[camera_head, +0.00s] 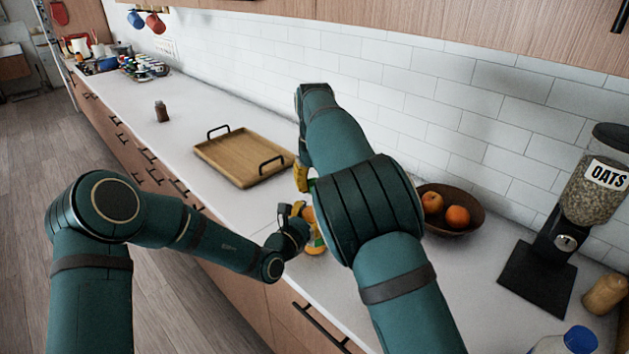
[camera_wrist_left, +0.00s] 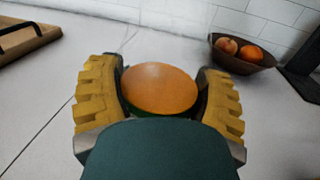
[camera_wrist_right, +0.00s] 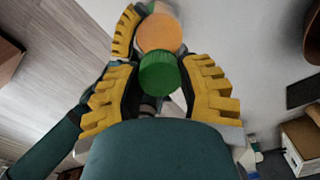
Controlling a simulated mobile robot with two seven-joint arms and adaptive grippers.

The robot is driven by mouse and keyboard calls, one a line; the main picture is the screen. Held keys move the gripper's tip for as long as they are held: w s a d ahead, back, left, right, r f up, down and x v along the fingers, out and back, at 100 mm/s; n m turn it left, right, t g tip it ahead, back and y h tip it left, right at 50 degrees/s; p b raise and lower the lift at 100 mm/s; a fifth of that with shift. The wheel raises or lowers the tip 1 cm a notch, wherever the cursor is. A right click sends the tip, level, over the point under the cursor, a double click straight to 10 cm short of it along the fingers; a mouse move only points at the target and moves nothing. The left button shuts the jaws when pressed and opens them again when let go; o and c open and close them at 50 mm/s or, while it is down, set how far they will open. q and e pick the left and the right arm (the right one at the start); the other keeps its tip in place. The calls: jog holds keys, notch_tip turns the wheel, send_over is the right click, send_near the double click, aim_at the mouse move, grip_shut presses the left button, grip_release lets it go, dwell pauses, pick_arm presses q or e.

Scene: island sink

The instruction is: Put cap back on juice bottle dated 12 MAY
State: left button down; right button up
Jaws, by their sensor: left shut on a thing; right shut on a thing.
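My left gripper (camera_wrist_left: 162,85) is shut around an orange juice bottle (camera_wrist_left: 160,88). The bottle shows as a round orange face with a thin green edge below it; no date is readable. In the head view it shows as a small orange patch (camera_head: 308,214), largely hidden by my arms. My right gripper (camera_wrist_right: 160,80) is shut on a green cap (camera_wrist_right: 158,72). In the right wrist view the cap lies right by the orange bottle and overlaps it; I cannot tell whether they touch. Part of the left gripper (camera_wrist_right: 124,32) shows beside the bottle there.
A wooden tray (camera_head: 222,152) with black handles lies on the counter behind. A bowl (camera_head: 472,222) of fruit, an oats dispenser (camera_head: 590,190) and a blue-capped bottle (camera_head: 580,341) stand to the right. A small brown jar (camera_head: 161,112) stands farther back. Counter (camera_head: 215,112) around the jar is clear.

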jog(key=shift+r+m, duration=0.1)
jog(key=shift+m, duration=0.7)
jog(key=o, duration=0.7)
jog(key=shift+r, duration=2.3)
jog(key=shift+c, duration=0.2)
